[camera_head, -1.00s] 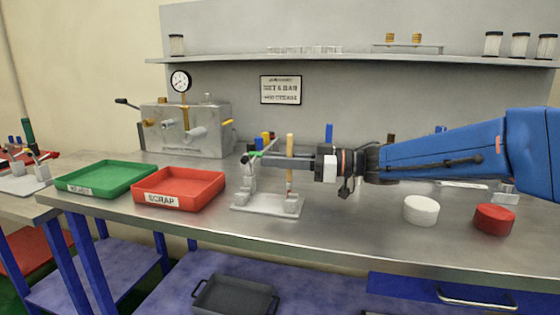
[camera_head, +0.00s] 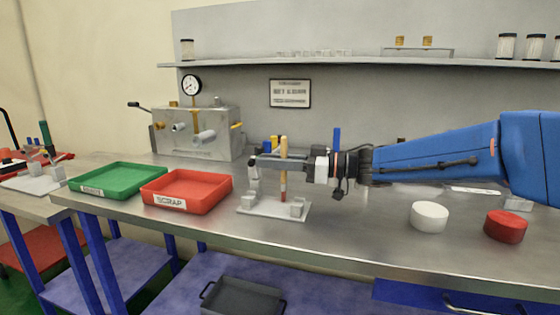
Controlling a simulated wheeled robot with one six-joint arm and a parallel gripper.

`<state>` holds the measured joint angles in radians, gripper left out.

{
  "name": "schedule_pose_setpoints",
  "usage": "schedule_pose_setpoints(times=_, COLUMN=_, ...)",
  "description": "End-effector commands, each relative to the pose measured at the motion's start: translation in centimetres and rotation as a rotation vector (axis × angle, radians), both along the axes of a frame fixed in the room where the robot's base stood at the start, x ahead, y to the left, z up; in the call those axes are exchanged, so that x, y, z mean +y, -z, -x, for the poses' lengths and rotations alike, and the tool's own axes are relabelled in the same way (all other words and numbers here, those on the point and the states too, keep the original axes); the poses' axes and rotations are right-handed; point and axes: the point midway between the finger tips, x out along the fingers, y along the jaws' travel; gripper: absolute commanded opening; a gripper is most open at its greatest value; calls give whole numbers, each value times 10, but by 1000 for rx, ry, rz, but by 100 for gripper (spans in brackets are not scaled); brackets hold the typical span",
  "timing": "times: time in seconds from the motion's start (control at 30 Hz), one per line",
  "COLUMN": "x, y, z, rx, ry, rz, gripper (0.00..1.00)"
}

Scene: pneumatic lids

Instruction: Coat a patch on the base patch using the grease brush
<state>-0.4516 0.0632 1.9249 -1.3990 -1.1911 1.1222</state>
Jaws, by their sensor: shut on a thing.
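My gripper (camera_head: 283,169) is shut on the grease brush (camera_head: 284,149), which has a yellow-tan handle and a reddish lower end. The brush is upright, tip down, over the pale grey base plate (camera_head: 262,209) of a small fixture. Its tip is close above the plate or touching it; I cannot tell which. The fixture has an upright post (camera_head: 253,178) at its left and a small block (camera_head: 298,207) at its right. I cannot make out the base patch or any grease on it at this size.
A red scrap tray (camera_head: 187,208) and a green tray (camera_head: 118,193) stand to the left. A metal box with a gauge (camera_head: 214,150) is behind. A white disc (camera_head: 429,217) and a red disc (camera_head: 505,227) lie to the right. The bench front between fixture and discs is clear.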

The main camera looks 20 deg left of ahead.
Motion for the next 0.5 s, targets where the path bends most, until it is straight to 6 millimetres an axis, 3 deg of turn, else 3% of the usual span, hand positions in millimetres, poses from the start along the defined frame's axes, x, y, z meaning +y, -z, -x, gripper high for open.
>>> schedule_pose_setpoints(times=0.03, x=11, y=-4, z=-4, rx=-2, ry=6, rz=-8, gripper=0)
schedule_pose_setpoints(times=0.17, x=13, y=-5, z=-5, rx=-1, ry=8, rz=-8, gripper=0)
schedule_pose_setpoints(times=0.5, x=-1, y=-6, z=-4, rx=1, ry=8, rz=-8, gripper=0)
